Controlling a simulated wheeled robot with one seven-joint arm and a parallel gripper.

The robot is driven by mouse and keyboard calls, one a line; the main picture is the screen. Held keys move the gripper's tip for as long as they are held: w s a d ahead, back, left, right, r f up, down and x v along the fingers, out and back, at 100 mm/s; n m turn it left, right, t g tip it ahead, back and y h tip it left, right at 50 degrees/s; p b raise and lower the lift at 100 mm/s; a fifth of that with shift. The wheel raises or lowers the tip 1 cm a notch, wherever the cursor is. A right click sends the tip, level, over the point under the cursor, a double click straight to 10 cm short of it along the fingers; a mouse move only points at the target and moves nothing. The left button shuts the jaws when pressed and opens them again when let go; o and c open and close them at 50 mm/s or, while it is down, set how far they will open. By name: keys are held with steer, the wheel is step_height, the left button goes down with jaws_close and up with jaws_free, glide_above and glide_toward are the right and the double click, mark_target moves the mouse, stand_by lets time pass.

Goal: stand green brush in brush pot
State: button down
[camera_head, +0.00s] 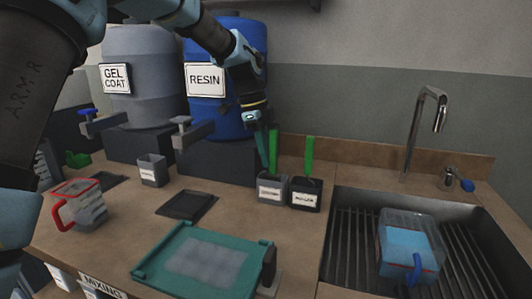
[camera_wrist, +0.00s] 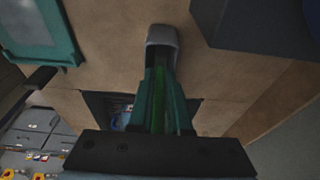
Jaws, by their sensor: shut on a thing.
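My gripper (camera_head: 265,165) points down at a small grey labelled pot (camera_head: 270,190) on the bench. It is shut on a green brush (camera_head: 274,148), whose handle stands roughly upright beside the fingers. In the wrist view, the green brush (camera_wrist: 170,105) lies between the two teal fingers, and the grey pot (camera_wrist: 162,36) is just past their tips. The brush's lower end is hidden, so I cannot tell how deep it is in the pot. A black labelled pot (camera_head: 306,197) stands right beside the grey one, with another green handle (camera_head: 309,155) upright in it. The labels are too small to read.
A sink (camera_head: 345,270) with a blue-handled container (camera_head: 410,245) is at right, below a tap (camera_head: 430,100). A teal-framed tray (camera_head: 155,262), a dark flat tray (camera_head: 187,204), a grey cup (camera_head: 152,170) and a red-handled jug (camera_head: 80,205) are left. Gel coat and resin drums stand behind.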

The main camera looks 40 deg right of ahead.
stand_by(0.3)
steer(key=c, duration=0.8)
jaws_free()
steer(key=b+v, duration=0.1)
steer(key=v, duration=0.9)
steer(key=shift+r, duration=0.35)
